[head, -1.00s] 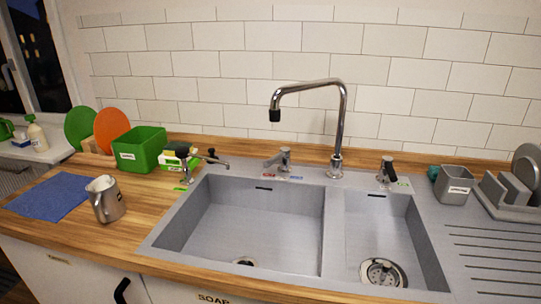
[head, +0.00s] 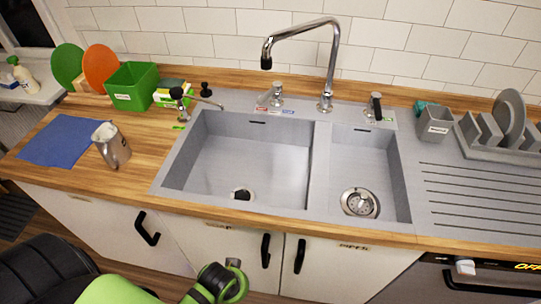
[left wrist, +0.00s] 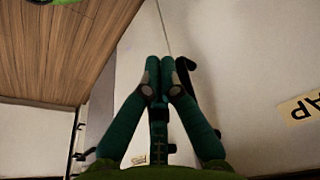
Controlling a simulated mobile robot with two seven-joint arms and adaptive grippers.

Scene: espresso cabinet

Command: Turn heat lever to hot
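The likely heat lever (head: 272,94) is a chrome lever on the back rim of the sink, left of the tall faucet (head: 325,80). A red mark lies at its left and a blue mark (head: 289,111) at its right. Its handle seems to point left and forward, but it is small here. My left gripper (head: 233,264) is low in front of the cabinet doors, well away from the lever. In the left wrist view its fingers (left wrist: 160,62) meet at the tips with nothing visible between them. My right gripper is out of view.
A second lever (head: 375,105) with a black handle stands right of the faucet. A steel pitcher (head: 111,146) and blue cloth (head: 62,139) are on the counter at left. A black door handle (left wrist: 184,80) is near my left fingers. The counter's front edge lies above my gripper.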

